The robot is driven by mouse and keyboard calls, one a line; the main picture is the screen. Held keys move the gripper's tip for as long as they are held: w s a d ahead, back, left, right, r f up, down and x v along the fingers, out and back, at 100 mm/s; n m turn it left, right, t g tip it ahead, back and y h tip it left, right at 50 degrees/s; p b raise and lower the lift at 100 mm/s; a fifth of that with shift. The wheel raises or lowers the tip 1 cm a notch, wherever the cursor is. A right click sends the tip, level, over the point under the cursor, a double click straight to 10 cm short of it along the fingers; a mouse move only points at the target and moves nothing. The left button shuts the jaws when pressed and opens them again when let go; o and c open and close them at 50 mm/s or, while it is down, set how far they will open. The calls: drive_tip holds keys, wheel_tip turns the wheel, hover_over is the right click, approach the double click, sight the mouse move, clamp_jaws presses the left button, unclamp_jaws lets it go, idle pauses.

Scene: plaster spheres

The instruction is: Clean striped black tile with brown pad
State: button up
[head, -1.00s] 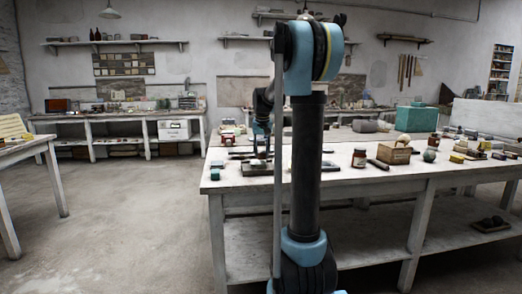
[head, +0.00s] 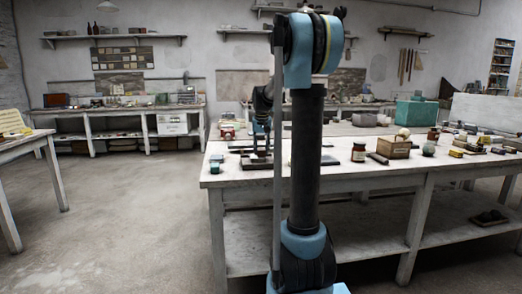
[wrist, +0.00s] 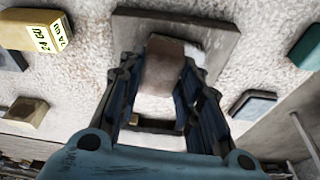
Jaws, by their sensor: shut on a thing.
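My gripper (wrist: 160,105) is shut on a brown pad (wrist: 165,65), held between its dark blue fingers in the wrist view. Below and behind the pad lies a dark, grey-brown flat slab (wrist: 130,28), which looks like the tile. Its middle is hidden by the pad and fingers, and I cannot make out stripes. The pad overlaps the slab in the picture; I cannot tell whether they touch. In the head view my gripper (head: 259,154) is low over the near left part of the white table (head: 235,181); the pad is too small to make out there.
A yellow labelled block (wrist: 35,30), a tan block (wrist: 25,112), a dark grey block (wrist: 253,104) and a teal block (wrist: 306,48) lie around the slab. A jar (head: 358,153) and a wooden box (head: 394,147) stand farther right on the table.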

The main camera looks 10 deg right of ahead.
drive_tip(key=shift+f, duration=0.25)
drive_tip(key=shift+s, duration=0.1)
drive_tip(key=shift+s+a, duration=0.15)
drive_tip(key=shift+s, duration=0.65)
drive_tip(key=shift+w+d, duration=0.2)
drive_tip(key=shift+w, duration=1.6)
drive_tip(key=shift+s+a, duration=0.2)
drive_tip(key=shift+s, duration=1.6)
drive_tip(key=shift+w+d, duration=0.2)
drive_tip(key=shift+w, duration=1.6)
drive_tip(key=shift+s+r, duration=0.1)
